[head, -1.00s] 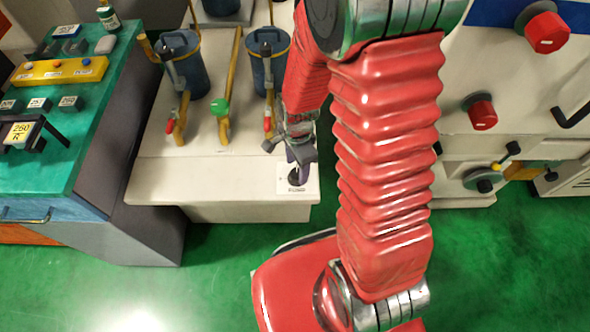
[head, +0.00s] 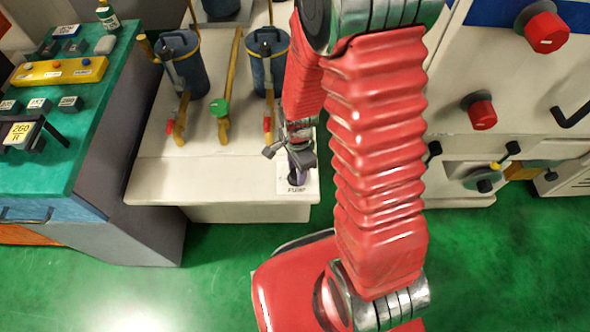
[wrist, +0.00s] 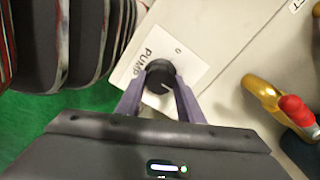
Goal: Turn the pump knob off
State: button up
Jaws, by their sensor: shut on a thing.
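The pump knob (wrist: 160,77) is a round black knob with a pale pointer line. It sits on a white plate (wrist: 192,68) printed "PUMP" and "0", which lies on the front right corner of the cream filter unit. In the wrist view my gripper (wrist: 160,92) has a purple finger on either side of the knob, shut on it. The pointer line points to the lower right in that view, away from the "0". In the head view my gripper (head: 299,172) is low over the plate (head: 302,188) and hides most of the knob.
Blue filter canisters (head: 180,65) with yellow pipes, a green valve handle (head: 220,107) and a red valve handle (head: 267,124) stand behind my gripper. A teal bench (head: 105,130) is at the left. A cream cabinet with red knobs (head: 482,113) is at the right.

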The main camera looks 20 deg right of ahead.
jog(key=shift+w, duration=0.1)
jog(key=shift+c, duration=1.4)
jog(key=shift+a, duration=0.15)
jog(key=shift+c, duration=0.4)
